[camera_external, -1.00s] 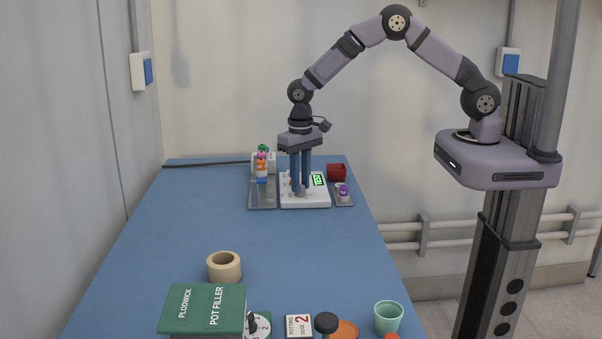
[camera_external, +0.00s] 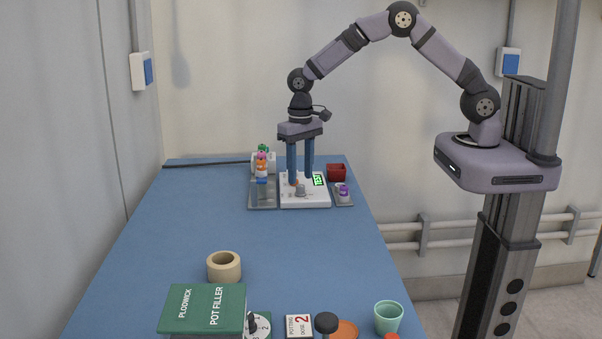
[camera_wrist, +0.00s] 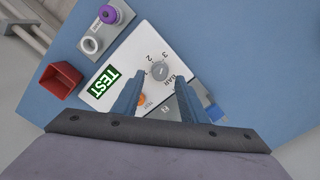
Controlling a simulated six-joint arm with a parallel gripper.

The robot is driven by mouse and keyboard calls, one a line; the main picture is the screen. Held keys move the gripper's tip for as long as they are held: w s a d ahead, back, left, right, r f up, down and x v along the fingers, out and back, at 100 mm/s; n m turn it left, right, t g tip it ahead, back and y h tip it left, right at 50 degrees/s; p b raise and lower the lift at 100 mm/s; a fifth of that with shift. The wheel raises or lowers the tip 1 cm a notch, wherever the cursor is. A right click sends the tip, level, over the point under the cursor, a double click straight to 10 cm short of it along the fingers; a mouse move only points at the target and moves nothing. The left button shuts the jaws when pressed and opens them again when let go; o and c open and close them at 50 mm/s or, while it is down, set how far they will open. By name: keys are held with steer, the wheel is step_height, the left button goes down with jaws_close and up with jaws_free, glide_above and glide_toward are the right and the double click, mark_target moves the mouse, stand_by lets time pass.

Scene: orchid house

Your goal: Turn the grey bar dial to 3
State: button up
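The grey bar dial (camera_external: 300,190) is a round knob on a white control panel (camera_external: 318,202) at the far end of the blue table. In the wrist view the dial (camera_wrist: 159,72) has numerals beside it and the word BAR. A mark shows on its top, but I cannot tell which numeral it points to. My gripper (camera_external: 301,181) is open, its two blue fingers apart and empty, just above the dial. In the wrist view the fingers of my gripper (camera_wrist: 161,79) stand to either side of the dial.
An orange button (camera_wrist: 141,99) sits near one finger. A red box (camera_external: 337,172) and a tray with a purple-topped item (camera_external: 343,191) stand right of the panel. Orange bottles (camera_external: 262,168) stand left. The middle of the table (camera_external: 290,235) is clear; tape (camera_external: 224,266) lies nearer.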

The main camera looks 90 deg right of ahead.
mark_target(303, 187)
steer(key=shift+r+b, duration=0.45)
steer(key=shift+r, duration=1.8)
steer(key=shift+s+a+r, duration=0.1)
steer(key=shift+s+a, duration=0.15)
steer(key=shift+s, duration=0.05)
steer(key=s+a+n, duration=0.4)
steer(key=s+n, duration=0.1)
steer(key=s, duration=0.7)
steer(key=s+a+n, duration=0.5)
steer(key=s, duration=0.7)
steer(key=shift+a, duration=0.15)
